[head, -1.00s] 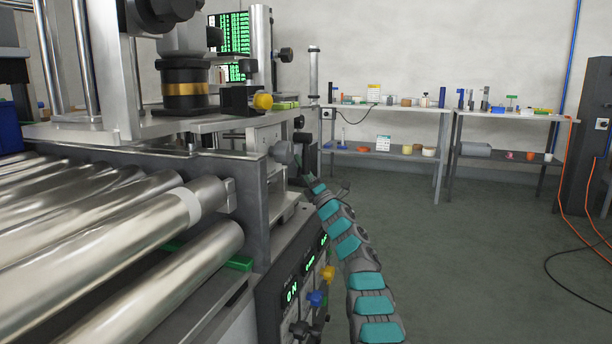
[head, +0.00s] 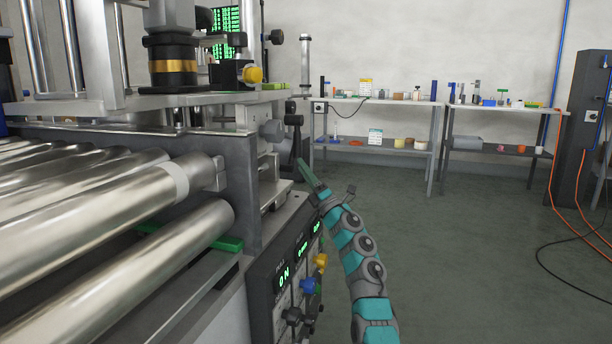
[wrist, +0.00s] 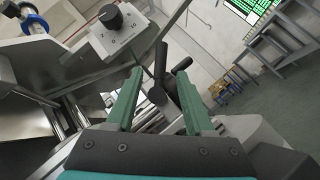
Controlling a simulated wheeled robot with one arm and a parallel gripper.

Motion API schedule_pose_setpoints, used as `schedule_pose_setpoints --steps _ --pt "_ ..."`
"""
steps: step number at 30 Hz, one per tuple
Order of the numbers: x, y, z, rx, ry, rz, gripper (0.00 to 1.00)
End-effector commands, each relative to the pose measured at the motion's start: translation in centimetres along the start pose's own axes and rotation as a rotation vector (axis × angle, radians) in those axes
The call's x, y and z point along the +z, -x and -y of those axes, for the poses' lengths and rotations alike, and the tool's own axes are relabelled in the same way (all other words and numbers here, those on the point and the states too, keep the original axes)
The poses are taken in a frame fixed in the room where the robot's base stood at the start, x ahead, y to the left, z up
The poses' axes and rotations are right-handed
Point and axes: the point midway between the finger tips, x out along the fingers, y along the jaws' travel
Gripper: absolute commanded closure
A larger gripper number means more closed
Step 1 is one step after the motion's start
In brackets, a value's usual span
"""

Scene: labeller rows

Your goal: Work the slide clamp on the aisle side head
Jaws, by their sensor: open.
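The slide clamp appears to be the black lever (head: 294,135) at the aisle-side end of the machine, beside a grey round knob (head: 272,130). In the wrist view the black lever (wrist: 161,62) stands up from a dark round hub, with a second black arm to its right. My gripper (head: 302,166) is just below and to the right of the lever in the head view. In the wrist view my gripper (wrist: 160,82) is open, its green fingers on either side of the lever's lower part. Nothing is gripped; whether the fingers touch it cannot be told.
Steel rollers (head: 100,215) fill the left. A panel (head: 290,275) with green displays and coloured knobs lies below the lever. Another black knob (wrist: 111,16) sits on a pale plate at the upper left of the wrist view.

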Motion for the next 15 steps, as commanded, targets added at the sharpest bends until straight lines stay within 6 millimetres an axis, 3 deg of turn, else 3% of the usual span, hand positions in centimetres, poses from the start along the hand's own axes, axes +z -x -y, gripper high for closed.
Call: schedule_pose_setpoints --steps 13,15 --pt "0.09 0.82 0.10 -0.002 -0.001 0.003 0.47" --pt "0.09 0.80 0.09 -0.003 -0.002 0.003 0.54"
